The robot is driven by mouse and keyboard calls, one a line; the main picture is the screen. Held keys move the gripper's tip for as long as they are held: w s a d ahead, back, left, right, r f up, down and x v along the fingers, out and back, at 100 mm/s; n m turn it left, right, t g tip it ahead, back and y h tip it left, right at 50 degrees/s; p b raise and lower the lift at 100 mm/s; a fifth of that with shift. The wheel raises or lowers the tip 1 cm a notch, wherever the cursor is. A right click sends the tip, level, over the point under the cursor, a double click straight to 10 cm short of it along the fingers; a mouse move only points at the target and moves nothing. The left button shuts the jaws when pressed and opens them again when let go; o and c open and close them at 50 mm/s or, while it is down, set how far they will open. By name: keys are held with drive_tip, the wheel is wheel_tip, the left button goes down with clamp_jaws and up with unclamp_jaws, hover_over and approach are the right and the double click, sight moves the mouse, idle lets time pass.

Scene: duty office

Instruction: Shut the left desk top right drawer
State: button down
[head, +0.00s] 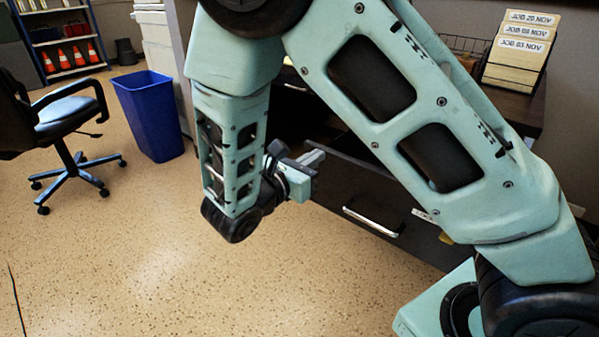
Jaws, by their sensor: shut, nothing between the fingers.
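A dark drawer front (345,185) with a silver bar handle (372,221) shows in the head view, below and to the right of my gripper. My arm covers much of the desk (518,108) and part of this drawer, so I cannot tell how far the drawer stands out or whether it is the top right one. My gripper (314,158) is shut and empty. Its fingertips point right, close to the upper left end of the drawer front. I cannot tell whether they touch it.
A blue bin (149,115) and a black office chair (65,125) stand at the left on the speckled floor (130,240). A rack of labelled folders (517,50) stands on the desk.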

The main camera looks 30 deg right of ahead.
drive_tip(key=shift+w+d, duration=0.1)
drive_tip(key=shift+d, duration=0.2)
drive_tip(key=p+x, duration=0.7)
drive_tip(key=x, duration=2.7)
drive_tip(key=shift+f, duration=0.15)
